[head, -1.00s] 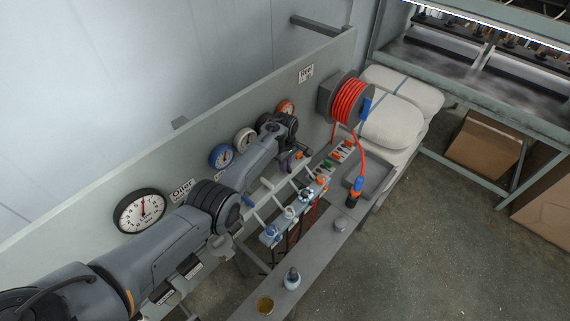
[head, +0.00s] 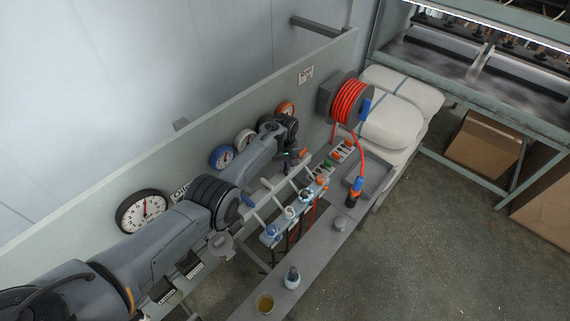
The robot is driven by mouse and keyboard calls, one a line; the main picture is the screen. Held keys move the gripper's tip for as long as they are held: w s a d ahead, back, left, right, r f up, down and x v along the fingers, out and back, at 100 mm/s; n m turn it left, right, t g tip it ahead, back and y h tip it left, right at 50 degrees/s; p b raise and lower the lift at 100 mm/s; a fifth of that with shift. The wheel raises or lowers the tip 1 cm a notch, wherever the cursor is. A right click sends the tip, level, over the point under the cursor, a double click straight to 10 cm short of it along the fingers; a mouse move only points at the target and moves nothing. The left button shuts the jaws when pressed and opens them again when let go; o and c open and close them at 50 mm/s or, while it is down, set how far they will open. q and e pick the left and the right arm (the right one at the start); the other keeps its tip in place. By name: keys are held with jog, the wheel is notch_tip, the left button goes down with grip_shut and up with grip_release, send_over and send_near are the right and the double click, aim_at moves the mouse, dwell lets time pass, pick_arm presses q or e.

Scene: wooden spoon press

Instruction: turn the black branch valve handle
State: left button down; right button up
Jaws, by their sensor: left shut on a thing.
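My left arm reaches from the lower left along the grey panel. My left gripper (head: 288,160) is at the pipework below the orange-rimmed gauge, at the far end of the row of gauges. It is shut on a small dark part there, which I take to be the black branch valve handle; the fingers and wrist hide most of it. My right gripper is not in view.
A red hose reel (head: 349,100) is on the panel to the right, its hose hanging to a grey tray (head: 378,180). Branch pipes with blue, white and orange fittings (head: 289,212) stand in front.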

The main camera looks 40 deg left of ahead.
pick_arm(q)
jog(key=m, duration=0.5)
jog(key=shift+m, duration=2.5)
jog(key=c, duration=1.1)
grip_release()
jog(key=shift+c, duration=0.2)
notch_tip(320, 180, up, 11)
jog(key=p, duration=0.2)
jog(key=shift+f, duration=0.15)
